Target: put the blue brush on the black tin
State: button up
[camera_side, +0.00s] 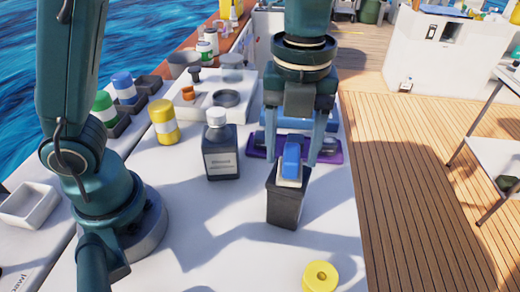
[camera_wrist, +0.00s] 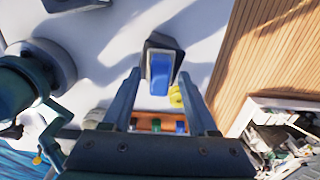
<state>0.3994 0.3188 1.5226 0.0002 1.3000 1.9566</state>
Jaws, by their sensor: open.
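The blue brush (camera_side: 291,158), with a pale lower part, sits on top of the black tin (camera_side: 287,206), which stands upright on the white surface. In the wrist view the brush (camera_wrist: 160,74) lies over the black tin (camera_wrist: 158,42). My gripper (camera_side: 292,161) is open, pointing down, with one finger on each side of the brush. In the wrist view a gap shows between the brush and both fingers (camera_wrist: 160,76). The exact contact between brush and tin is partly hidden.
A dark bottle with a white cap (camera_side: 220,148) and a yellow jar (camera_side: 163,122) stand left of the tin. A purple tray (camera_side: 331,151) lies behind it. A yellow ring (camera_side: 320,278) lies in front. The deck edge is close on the right.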

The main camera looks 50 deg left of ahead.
aim_at(293, 153)
notch_tip(293, 153, up, 11)
jog(key=s+a+f+n+t, duration=0.2)
jog(key=s+a+f+n, duration=0.2)
jog(key=n, duration=0.9)
jog(key=s+a+f+n+t, duration=0.3)
jog(key=s+a+f+n, duration=0.2)
jog(key=n, duration=0.9)
jog(key=shift+a+f+t, duration=0.15)
jog(key=shift+a+t, duration=0.15)
jog(key=shift+a, duration=0.6)
